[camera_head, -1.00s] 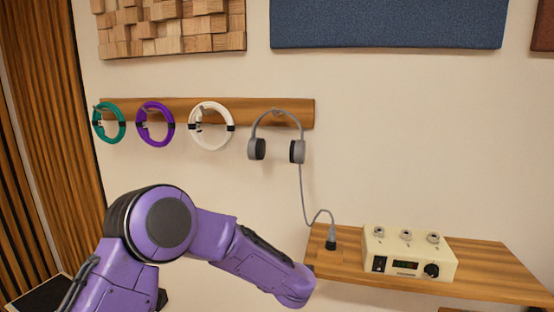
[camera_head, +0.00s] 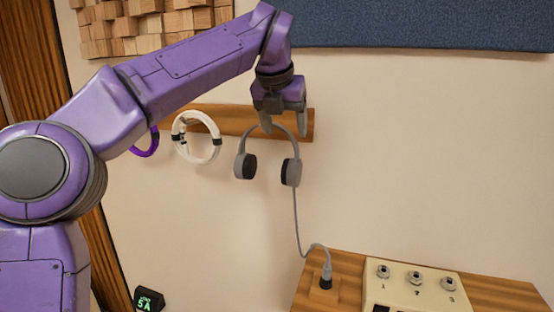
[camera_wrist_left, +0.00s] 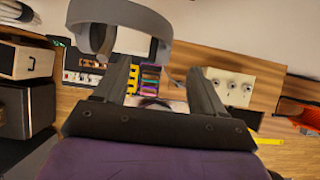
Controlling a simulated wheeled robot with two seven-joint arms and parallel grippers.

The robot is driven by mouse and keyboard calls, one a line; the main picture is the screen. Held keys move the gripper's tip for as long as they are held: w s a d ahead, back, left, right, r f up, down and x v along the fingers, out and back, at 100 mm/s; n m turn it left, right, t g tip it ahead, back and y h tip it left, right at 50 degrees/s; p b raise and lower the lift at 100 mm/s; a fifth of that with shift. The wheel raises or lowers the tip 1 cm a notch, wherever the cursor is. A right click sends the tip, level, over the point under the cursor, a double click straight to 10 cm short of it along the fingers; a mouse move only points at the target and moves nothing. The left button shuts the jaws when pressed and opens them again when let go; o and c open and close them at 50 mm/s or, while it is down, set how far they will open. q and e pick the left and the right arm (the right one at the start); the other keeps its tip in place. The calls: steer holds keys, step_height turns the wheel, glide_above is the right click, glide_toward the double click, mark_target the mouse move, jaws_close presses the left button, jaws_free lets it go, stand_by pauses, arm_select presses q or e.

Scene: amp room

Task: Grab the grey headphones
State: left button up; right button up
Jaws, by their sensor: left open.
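The grey headphones (camera_head: 290,172) hang from the wooden rail on the wall, with the headband up and two dark-padded ear cups down. A grey cable runs from the right cup to a black plug on the shelf. My left gripper (camera_head: 284,122) is open at the top of the headband, pointing down; its fingers partly hide the band and its hook. In the left wrist view the headband (camera_wrist_left: 120,16) arches across the top, beyond the open fingers (camera_wrist_left: 158,72). I cannot tell whether they touch the band. My right gripper is not in view.
A white coiled cable (camera_head: 213,148) and a purple one (camera_head: 149,147) hang left of the headphones on the rail (camera_head: 232,121). Below right, a wooden shelf (camera_head: 310,277) bears a cream box (camera_head: 440,290) with several jacks. The wall right of the headphones is bare.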

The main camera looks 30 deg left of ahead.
mark_target(292, 159)
arm_select(q)
steer(key=x, duration=0.4)
steer(key=shift+w+d, duration=0.1)
steer(key=shift+w, duration=0.25)
steer(key=shift+f, duration=0.65)
steer(key=p+x, duration=0.1)
steer(key=x, duration=0.4)
steer(key=shift+w+f+p, duration=0.15)
steer(key=shift+f+p, duration=0.05)
steer(key=shift+p, duration=0.2)
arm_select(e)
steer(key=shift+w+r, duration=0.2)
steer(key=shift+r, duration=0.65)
arm_select(q)
steer(key=c, duration=0.4)
steer(key=shift+r, duration=0.1)
steer(key=c, duration=0.9)
